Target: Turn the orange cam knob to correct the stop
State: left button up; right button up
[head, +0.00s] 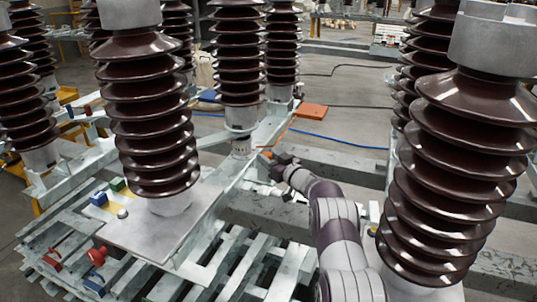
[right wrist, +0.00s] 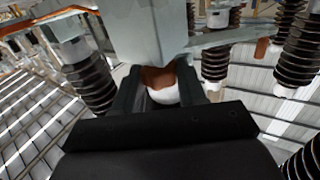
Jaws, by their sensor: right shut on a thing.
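My right gripper (head: 272,160) reaches in from the lower right to the side of the grey metal frame beam, at the foot of the central brown insulator. In the right wrist view its two dark fingers (right wrist: 160,88) are closed around the orange cam knob (right wrist: 155,76), with a white rounded part (right wrist: 165,95) just below it. The knob sits against a pale grey metal piece (right wrist: 145,30). In the head view only a small orange bit shows by the fingertips; the gripper hides the rest. I cannot make out the stop. My left gripper is not in view.
Tall brown ribbed insulators (head: 150,110) stand on the frame, with a large one (head: 455,170) close to the right of my arm. An orange plate (head: 312,111) is behind the gripper.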

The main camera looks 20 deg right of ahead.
jog(key=shift+d+n+g+y, duration=0.15)
jog(key=shift+n+g+y, duration=0.15)
jog(key=shift+n+y, duration=0.7)
jog(key=shift+y, duration=0.5)
jog(key=o, duration=1.1)
jog(key=shift+c, duration=0.2)
jog(key=shift+h, duration=0.3)
